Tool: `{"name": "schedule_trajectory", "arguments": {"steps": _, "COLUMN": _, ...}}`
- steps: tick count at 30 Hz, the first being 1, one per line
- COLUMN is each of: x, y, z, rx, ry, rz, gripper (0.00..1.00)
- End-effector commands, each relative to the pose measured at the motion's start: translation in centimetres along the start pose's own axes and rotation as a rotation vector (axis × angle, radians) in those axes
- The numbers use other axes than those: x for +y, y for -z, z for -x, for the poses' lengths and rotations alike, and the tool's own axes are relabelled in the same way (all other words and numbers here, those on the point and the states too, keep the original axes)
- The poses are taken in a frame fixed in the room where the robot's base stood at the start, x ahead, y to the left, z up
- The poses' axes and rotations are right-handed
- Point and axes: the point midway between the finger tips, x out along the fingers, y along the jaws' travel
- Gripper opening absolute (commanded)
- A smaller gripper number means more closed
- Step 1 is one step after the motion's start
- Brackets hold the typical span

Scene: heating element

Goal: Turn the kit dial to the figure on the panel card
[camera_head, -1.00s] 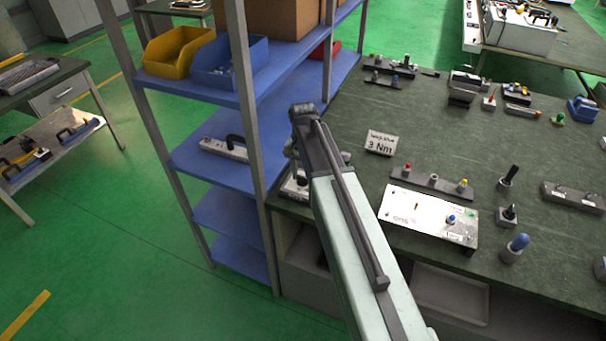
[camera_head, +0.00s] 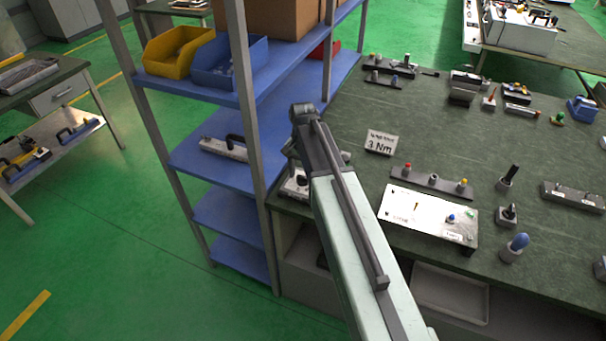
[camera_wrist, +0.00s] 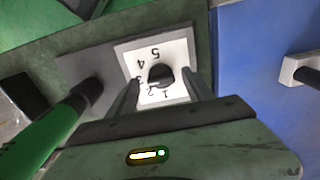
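The kit dial's black knob (camera_wrist: 161,75) sits on a white square plate with figures in the wrist view. 5 and 4 read upside down above it, and 1 and 2 show below. Where its pointer stands I cannot tell. My gripper (camera_wrist: 161,82) has its two fingers apart, one on each side of the knob, with a gap visible; the lower plate is partly hidden. The dial's unit (camera_head: 295,187) shows partly there, behind my arm, at the bench's left edge.
A white panel (camera_head: 410,206) and a strip with coloured knobs (camera_head: 420,180) lie right of my arm. A blue shelf unit (camera_head: 215,150) stands close on the left. A green handle (camera_wrist: 55,130) lies left of the dial in the wrist view.

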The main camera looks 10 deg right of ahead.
Motion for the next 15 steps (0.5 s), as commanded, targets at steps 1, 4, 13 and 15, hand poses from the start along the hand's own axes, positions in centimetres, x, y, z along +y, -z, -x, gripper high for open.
{"name": "schedule_trajectory", "arguments": {"steps": 1, "x": 0.0, "y": 0.0, "z": 0.0, "rx": 0.001, "ry": 0.000, "rz": 0.000, "gripper": 0.60}}
{"name": "schedule_trajectory", "arguments": {"steps": 4, "x": 0.0, "y": 0.1, "z": 0.1, "rx": 0.001, "ry": 0.001, "rz": 0.000, "gripper": 0.60}}
{"name": "schedule_trajectory", "arguments": {"steps": 13, "x": 0.0, "y": 0.0, "z": 3.5, "rx": 0.002, "ry": 0.001, "rz": 0.000, "gripper": 0.60}}
{"name": "schedule_trajectory", "arguments": {"steps": 15, "x": 0.0, "y": 0.0, "z": 4.9, "rx": 0.001, "ry": 0.001, "rz": 0.000, "gripper": 0.60}}
